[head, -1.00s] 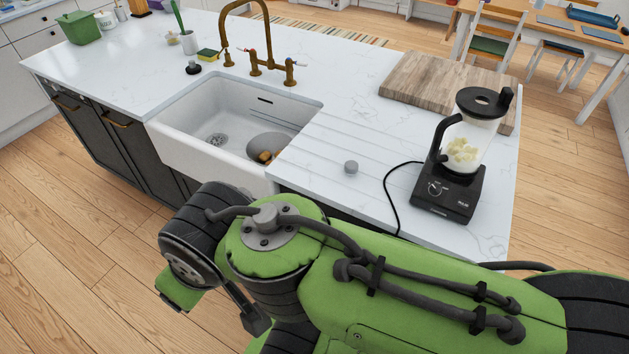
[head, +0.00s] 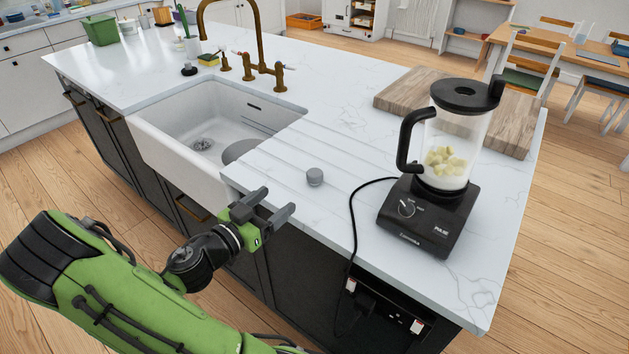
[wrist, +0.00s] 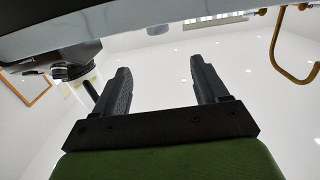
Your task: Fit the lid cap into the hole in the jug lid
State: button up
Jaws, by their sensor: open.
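The lid cap (head: 314,177) is a small grey cylinder standing on the white counter, left of the blender. The black jug lid (head: 478,97) sits on top of the clear blender jug (head: 462,135), with a round hole (head: 461,91) in it. My gripper (head: 272,203) is open and empty, at the counter's front edge, to the lower left of the cap and apart from it. In the wrist view, which is upside down, my two fingers (wrist: 160,66) are spread. The cap (wrist: 158,28) shows small beyond them and the dark blender (wrist: 50,55) is at the left.
The blender base (head: 425,215) has a black cord (head: 352,225) running over the counter's front edge. A wooden board (head: 400,92) lies behind the blender. The sink (head: 190,125) and brass tap (head: 262,45) are to the left. The counter around the cap is clear.

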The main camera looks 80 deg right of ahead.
send_near(311, 176)
jog(key=x, duration=0.4)
jog(key=shift+d+r, duration=0.25)
jog(key=shift+r, duration=0.05)
jog(key=x, duration=0.6)
jog(key=shift+a+f+p, duration=0.1)
jog(key=shift+f+p, duration=0.25)
jog(key=shift+a, duration=0.1)
jog(key=c, duration=1.2)
